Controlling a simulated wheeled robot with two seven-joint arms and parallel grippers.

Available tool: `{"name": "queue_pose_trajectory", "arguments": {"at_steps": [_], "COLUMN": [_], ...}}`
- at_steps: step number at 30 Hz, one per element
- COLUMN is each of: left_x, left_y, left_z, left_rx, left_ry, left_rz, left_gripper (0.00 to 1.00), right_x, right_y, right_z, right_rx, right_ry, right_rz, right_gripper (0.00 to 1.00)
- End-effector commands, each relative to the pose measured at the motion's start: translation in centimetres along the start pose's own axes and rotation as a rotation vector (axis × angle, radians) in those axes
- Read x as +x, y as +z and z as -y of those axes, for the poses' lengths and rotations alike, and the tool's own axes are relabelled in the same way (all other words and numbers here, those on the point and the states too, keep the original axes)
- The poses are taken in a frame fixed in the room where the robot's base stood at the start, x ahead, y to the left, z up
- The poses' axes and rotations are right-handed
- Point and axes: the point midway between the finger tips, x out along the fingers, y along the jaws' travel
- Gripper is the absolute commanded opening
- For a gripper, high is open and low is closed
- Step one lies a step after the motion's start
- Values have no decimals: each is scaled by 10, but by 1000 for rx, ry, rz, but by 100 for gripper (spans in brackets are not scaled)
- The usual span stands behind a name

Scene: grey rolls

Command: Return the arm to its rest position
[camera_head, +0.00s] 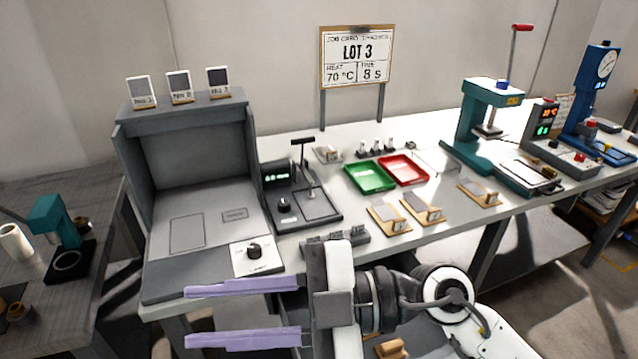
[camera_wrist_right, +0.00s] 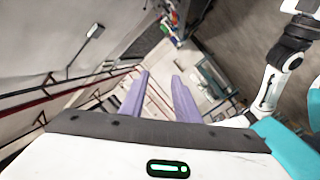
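My right gripper (camera_head: 188,316) is in the lower middle of the head view, at the end of my right arm (camera_head: 340,300), which comes in from the lower right. Its two long purple fingers point left and stand well apart, with nothing between them. They are in front of the workbench's near edge and overlap it in the picture. In the right wrist view the same gripper (camera_wrist_right: 160,76) shows both fingers apart and empty. My left gripper does not show in the head view.
The workbench (camera_head: 390,235) holds a grey booth (camera_head: 185,150), a green tray (camera_head: 369,177), a red tray (camera_head: 404,170), several small wooden-based pieces and a teal press (camera_head: 480,125). A side table (camera_head: 85,285) stands left. Open floor (camera_head: 560,290) lies right.

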Motion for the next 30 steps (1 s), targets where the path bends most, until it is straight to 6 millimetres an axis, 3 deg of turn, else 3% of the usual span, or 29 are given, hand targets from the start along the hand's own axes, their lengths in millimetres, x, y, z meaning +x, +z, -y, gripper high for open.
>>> {"name": "queue_pose_trajectory", "arguments": {"at_steps": [1, 3, 6, 8, 10, 13, 17, 21, 24, 30], "left_x": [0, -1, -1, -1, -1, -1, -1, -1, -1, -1], "left_y": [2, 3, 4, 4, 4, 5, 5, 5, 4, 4], "left_z": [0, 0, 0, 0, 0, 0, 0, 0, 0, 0], "left_rx": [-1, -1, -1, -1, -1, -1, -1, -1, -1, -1], "left_ry": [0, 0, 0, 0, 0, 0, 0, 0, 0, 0], "left_rz": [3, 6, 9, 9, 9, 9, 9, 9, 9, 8], "left_gripper": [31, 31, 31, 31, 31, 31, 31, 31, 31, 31], "right_x": [-5, -24, -70, -104, -148, -209, -270, -309, -322, -323], "right_y": [-18, -34, -35, -23, 1, 48, 110, 163, 183, 188], "right_z": [-24, -61, -107, -126, -138, -129, -82, 3, 70, 166], "right_rx": [3, 9, 47, 89, 159, 290, 496, 749, 923, 1162], "right_ry": [155, 380, 706, 894, 1098, 1335, 1517, 1557, 1498, 1313], "right_rz": [-78, -145, -162, -129, -49, 128, 417, 758, 975, 1241], "right_gripper": [29, 29, 29, 29, 29, 29, 29, 29, 29, 29]}}
